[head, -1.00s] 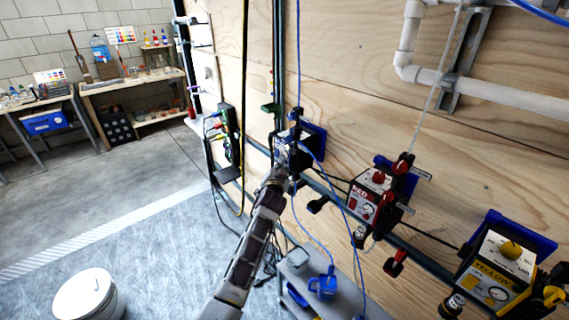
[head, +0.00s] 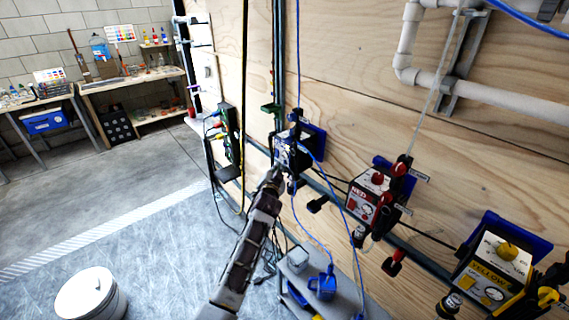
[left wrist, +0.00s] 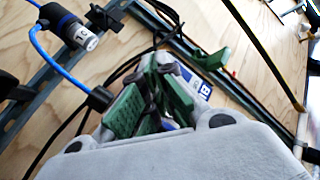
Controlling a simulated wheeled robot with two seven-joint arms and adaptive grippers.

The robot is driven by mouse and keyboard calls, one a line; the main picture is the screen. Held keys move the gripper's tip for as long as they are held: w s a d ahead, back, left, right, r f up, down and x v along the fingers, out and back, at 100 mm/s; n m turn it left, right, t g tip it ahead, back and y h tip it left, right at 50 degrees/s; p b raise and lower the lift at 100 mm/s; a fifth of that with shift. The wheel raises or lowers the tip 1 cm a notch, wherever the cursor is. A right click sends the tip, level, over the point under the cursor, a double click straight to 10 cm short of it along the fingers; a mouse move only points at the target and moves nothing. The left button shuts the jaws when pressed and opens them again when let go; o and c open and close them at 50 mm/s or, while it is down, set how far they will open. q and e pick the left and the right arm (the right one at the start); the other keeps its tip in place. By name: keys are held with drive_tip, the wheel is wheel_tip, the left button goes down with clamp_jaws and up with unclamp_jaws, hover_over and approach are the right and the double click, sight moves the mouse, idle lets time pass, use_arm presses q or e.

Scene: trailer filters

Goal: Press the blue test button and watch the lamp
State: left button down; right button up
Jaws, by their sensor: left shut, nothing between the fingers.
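The blue unit (head: 292,152) is a small box with a white and blue face on a blue bracket on the plywood wall. My left gripper (head: 277,176) is shut and empty just below and in front of this unit; I cannot tell whether it touches. In the left wrist view, the gripper's green-padded fingers (left wrist: 155,98) cover most of the unit, and only part of its blue and white label (left wrist: 203,88) shows. The blue test button and the lamp cannot be made out. My right gripper is not in view.
A red unit (head: 368,196) and a yellow unit (head: 492,277) hang farther right along the wall rail. A blue hose (head: 343,190) drops to a grey stand (head: 296,262) with a blue mug-like item (head: 322,286). A white bucket (head: 85,295) stands on the open floor at left.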

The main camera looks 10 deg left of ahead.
use_arm(q)
drive_tip(key=s+a+p, duration=0.1)
drive_tip(key=s, duration=0.1)
drive_tip(key=s+a+p, duration=0.2)
drive_tip(key=shift+r, duration=0.1)
idle(0.5)
idle(0.6)
